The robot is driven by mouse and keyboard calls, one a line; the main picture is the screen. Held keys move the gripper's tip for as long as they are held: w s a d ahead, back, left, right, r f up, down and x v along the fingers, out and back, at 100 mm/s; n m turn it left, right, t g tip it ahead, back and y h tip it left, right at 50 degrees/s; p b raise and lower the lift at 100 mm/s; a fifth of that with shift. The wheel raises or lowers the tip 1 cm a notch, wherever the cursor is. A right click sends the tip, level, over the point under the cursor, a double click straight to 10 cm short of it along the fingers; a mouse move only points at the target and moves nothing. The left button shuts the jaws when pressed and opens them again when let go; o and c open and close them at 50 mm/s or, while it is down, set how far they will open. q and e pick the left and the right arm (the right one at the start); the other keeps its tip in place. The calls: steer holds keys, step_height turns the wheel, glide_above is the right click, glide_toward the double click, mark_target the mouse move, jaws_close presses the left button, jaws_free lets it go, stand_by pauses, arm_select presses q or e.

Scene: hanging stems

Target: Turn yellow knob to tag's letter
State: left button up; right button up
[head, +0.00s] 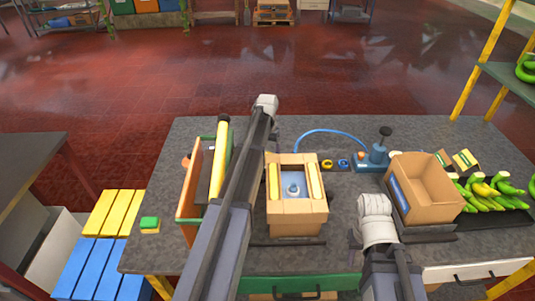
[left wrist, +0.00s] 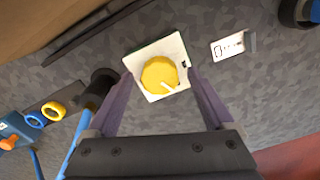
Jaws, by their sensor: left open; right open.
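In the left wrist view a round yellow knob (left wrist: 157,73) sits on a square off-white plate (left wrist: 172,47) on the grey worktop. A short white pointer mark on the knob aims to the lower right. A small white tag (left wrist: 228,46) with dark marks lies right of the plate; its letter is too small to read. My left gripper (left wrist: 160,72) is open, its two fingers on either side of the knob; contact cannot be told. In the head view my left arm hides the knob. My right gripper (head: 374,232) is over the front of the bench, empty.
An open cardboard box (head: 425,188) and a smaller carton (head: 297,222) stand on the bench. A blue pump (head: 376,158) with a hose, yellow ring (left wrist: 53,111) and blue ring (left wrist: 35,120) are nearby. Green bananas (head: 485,190) lie at right; an orange-green crate (head: 190,195) stands left.

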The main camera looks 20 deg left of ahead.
arm_select(q)
steer(key=shift+r, duration=0.1)
step_height(320, 180, up, 8)
steer(key=p, duration=0.7)
steer(key=shift+f+p, duration=0.2)
steer(key=shift+p, duration=0.2)
